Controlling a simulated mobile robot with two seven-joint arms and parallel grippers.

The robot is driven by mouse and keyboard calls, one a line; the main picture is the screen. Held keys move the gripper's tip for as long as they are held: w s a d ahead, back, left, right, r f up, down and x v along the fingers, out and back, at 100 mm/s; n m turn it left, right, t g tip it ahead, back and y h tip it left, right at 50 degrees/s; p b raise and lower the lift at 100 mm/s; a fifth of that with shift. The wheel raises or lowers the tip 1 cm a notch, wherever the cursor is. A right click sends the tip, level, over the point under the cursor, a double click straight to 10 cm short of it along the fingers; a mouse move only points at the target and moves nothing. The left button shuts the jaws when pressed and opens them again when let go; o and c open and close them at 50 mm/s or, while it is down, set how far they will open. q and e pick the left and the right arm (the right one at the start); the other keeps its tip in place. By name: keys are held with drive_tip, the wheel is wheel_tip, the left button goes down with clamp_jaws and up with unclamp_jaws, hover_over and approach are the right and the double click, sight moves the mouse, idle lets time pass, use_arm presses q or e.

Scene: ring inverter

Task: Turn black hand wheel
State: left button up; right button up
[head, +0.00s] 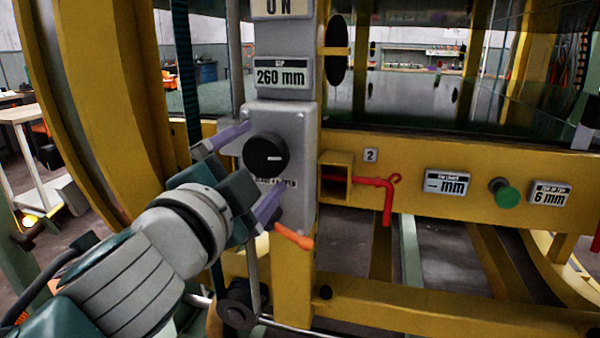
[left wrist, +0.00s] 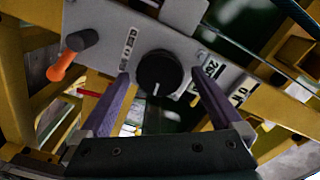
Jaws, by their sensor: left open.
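A round black knob with a white mark (head: 265,155) sits on the front of a grey control box (head: 297,118). In the left wrist view the knob (left wrist: 158,72) shows between my two purple fingers. A black wheel (head: 336,50) stands edge-on at the upper right of the box, and a dark round wheel (head: 240,303) is below the gripper. Which one the task calls the hand wheel is not labelled. My left gripper (head: 254,168) is open, with one finger above and one below the knob in the head view. I cannot tell whether they touch it. My right gripper is out of view.
An orange-tipped lever (head: 294,237) sticks out under the box. A red bent handle (head: 387,195) comes from a yellow beam (head: 440,152) on the right, which also carries a green knob (head: 507,194).

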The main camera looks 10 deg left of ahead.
use_arm(q)
drive_tip(key=s, duration=0.8)
drive_tip(key=shift+s+a, duration=0.15)
drive_tip(key=shift+s, duration=0.2)
drive_tip(key=shift+r, duration=0.1)
drive_tip(key=s+a+r+n+g+y+p, duration=0.35)
drive_tip(key=s+a+n+g+p, duration=0.3)
drive_tip(key=p, duration=0.45)
drive_tip(key=s+d+r+n+g+h+p, duration=0.2)
drive_tip(key=s+g+p, duration=0.2)
drive_tip(key=s, duration=0.3)
drive_tip(key=s+d+r+n+g+h+p, duration=0.1)
drive_tip(key=s+n+g+p, duration=0.1)
drive_tip(key=s+g+p, duration=0.45)
wheel_tip(320, 180, up, 37)
drive_tip(key=s+t+p, duration=0.1)
drive_tip(key=t+p, duration=0.1)
drive_tip(key=p, duration=3.3)
drive_tip(key=shift+s+d+f+t, duration=0.2)
drive_tip(key=shift+s+d+t, duration=0.1)
drive_tip(key=shift+s, duration=0.1)
